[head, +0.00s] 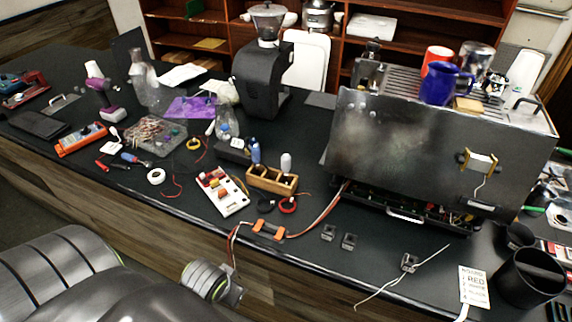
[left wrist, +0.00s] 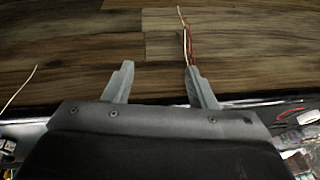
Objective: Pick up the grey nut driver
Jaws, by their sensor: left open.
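A grey-white handle, which looks like the grey nut driver (head: 286,162), stands upright in the right part of a small wooden block (head: 272,181) on the black counter. A blue handle (head: 255,152) stands at the block's left end. The lower parts of both are hidden in the block. My left gripper (left wrist: 160,78) is open with nothing between its fingers in the left wrist view, facing the wooden counter front. In the head view my left arm's end is low, at the counter's front edge, apart from the block and nearer to me. My right gripper is not in view.
A white device with coloured buttons (head: 222,192) lies left of the block. The large metal brewer (head: 400,140) stands to the right. Small metal parts (head: 348,241) lie before it.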

